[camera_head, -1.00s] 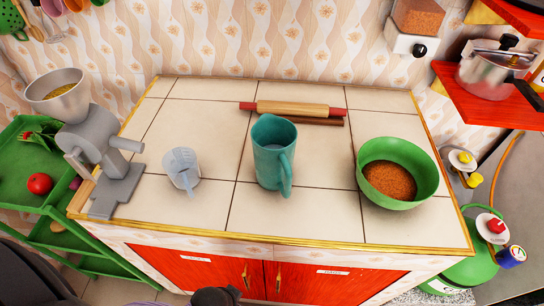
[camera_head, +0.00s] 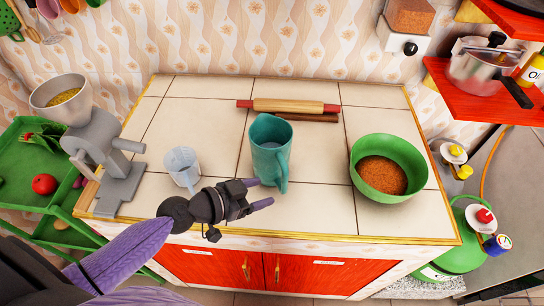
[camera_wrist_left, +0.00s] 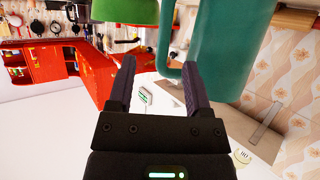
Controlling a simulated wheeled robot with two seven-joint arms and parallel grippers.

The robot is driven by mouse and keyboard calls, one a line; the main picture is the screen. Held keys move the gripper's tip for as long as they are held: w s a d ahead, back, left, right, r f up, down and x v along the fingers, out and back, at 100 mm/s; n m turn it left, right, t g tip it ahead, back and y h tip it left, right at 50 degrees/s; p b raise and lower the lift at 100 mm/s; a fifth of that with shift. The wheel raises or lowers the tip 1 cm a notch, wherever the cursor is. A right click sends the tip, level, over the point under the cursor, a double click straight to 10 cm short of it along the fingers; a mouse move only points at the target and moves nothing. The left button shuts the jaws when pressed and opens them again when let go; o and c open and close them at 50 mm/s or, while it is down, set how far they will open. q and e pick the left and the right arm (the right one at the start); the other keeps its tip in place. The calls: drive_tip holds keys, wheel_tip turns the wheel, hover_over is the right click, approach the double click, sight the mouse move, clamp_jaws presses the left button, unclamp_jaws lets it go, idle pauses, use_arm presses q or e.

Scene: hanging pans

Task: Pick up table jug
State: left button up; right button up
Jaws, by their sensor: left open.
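The teal table jug (camera_head: 270,150) stands upright near the middle of the tiled counter, its handle facing the front right. Whether a finger touches the handle I cannot tell. My right gripper is not in view.
A clear measuring cup (camera_head: 182,167) stands left of the jug, close to my left wrist. A green bowl of brown grain (camera_head: 408,160) sits to the right. A rolling pin (camera_head: 290,106) lies behind. A grey grinder (camera_head: 105,160) stands at the left edge. Tiles between jug and bowl are clear.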

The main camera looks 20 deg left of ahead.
sight(282, 183)
use_arm(q)
drive_tip(key=x, duration=0.8)
drive_tip(key=shift+w+a, duration=0.2)
drive_tip(key=shift+a, duration=0.05)
clamp_jaws()
idle(0.9)
